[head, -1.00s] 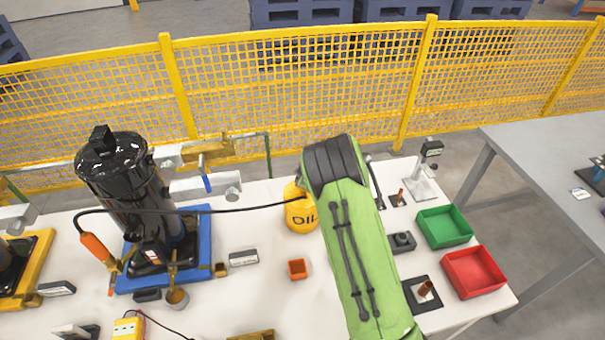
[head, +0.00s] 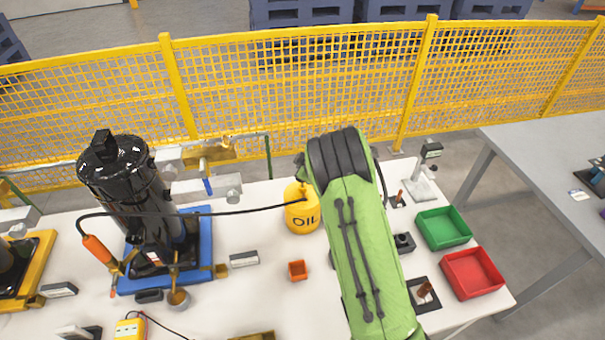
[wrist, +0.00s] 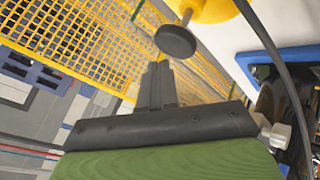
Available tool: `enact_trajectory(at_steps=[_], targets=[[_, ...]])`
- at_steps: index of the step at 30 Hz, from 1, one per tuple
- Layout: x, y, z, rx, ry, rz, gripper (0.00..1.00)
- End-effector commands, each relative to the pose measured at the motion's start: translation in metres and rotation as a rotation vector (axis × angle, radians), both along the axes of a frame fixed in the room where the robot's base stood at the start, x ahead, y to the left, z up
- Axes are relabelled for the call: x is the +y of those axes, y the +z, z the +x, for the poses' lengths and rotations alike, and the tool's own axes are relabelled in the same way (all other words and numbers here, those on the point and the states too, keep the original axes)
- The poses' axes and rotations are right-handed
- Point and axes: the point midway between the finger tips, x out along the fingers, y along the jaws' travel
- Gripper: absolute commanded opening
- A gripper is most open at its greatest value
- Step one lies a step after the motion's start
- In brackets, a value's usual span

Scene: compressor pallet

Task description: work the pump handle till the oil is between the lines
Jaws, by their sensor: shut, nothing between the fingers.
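The yellow oil can (head: 301,218), marked OIL, stands on the white table left of my green arm. A black hose runs from its top to the black compressor (head: 120,185) on a blue pallet (head: 203,228). In the wrist view, part of the yellow can (wrist: 214,8) shows at the top, with a round black knob (wrist: 176,41) on a short pale stem beside it. My gripper (wrist: 158,72) is shut and empty, its fingertips just below the knob; contact cannot be told. In the head view my arm hides the gripper. The oil level and its lines cannot be made out.
A green tray (head: 444,242) and a red tray (head: 472,287) lie at the right of the table. A small orange box (head: 297,270) stands in front of the can. A yellow mesh fence (head: 300,90) runs behind the table.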

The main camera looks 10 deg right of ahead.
Motion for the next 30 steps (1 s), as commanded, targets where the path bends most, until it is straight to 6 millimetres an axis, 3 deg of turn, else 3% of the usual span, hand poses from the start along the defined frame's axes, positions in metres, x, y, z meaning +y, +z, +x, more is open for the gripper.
enact_trajectory(at_steps=[8, 23, 30], targets=[[0.000, 0.001, 0.000, -0.001, -0.001, 0.000, 0.00], [0.000, 0.049, 0.000, -0.002, -0.001, -0.001, 0.00], [0.000, 0.050, 0.000, -0.001, -0.001, 0.000, 0.00]])
